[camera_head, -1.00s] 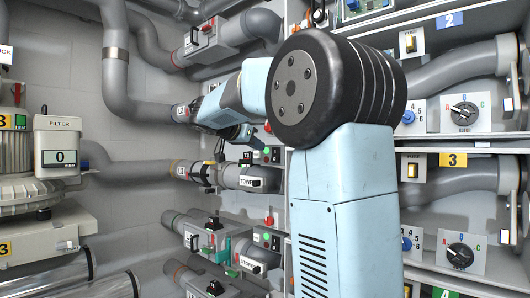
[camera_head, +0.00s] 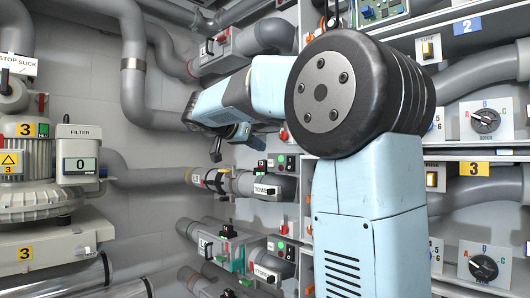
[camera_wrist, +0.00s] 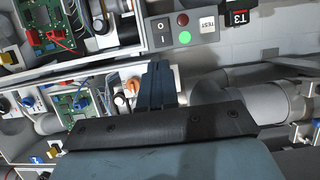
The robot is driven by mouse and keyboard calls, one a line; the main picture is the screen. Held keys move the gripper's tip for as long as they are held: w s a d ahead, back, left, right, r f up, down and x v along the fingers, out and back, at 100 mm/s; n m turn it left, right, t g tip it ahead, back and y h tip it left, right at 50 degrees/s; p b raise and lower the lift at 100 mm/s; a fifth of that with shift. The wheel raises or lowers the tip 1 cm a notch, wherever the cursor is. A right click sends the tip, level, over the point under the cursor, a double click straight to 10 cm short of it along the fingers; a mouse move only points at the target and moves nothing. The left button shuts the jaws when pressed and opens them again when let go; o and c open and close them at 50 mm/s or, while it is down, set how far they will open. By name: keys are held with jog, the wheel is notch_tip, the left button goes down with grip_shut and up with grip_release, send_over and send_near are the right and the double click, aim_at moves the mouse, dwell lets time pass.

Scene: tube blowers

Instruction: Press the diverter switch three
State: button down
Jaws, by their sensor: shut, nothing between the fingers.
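A rotary selector marked A, B and C (camera_head: 484,266) sits on a white plate at the lower right of the head view, below a yellow label "3" (camera_head: 474,169). A small yellow rocker switch (camera_head: 432,179) is left of that label. I cannot tell which of these is diverter switch three. My gripper (camera_head: 216,152) is far to the left of them, pointing down in front of the pipes. In the wrist view its dark blue fingers (camera_wrist: 157,68) are shut and empty. They overlap a white plate with an orange knob (camera_wrist: 133,86); contact is not clear.
A control panel (camera_wrist: 181,29) with green and red buttons lies beyond the fingers. Grey pipes (camera_head: 236,182) with valves and clamps run below my gripper. A blower (camera_head: 40,175) and a filter box (camera_head: 80,164) stand at the left. Shelves with circuit boards (camera_head: 385,10) are at the right.

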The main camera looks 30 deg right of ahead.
aim_at(289, 168)
jog(key=shift+w+a+f, duration=0.1)
jog(key=shift+w+f, duration=0.05)
jog(key=shift+f, duration=0.45)
jog(key=x, duration=1.4)
jog(key=shift+a+f, duration=0.15)
jog(key=shift+f, duration=0.1)
jog(key=shift+d, duration=0.25)
jog(key=shift+a, duration=0.15)
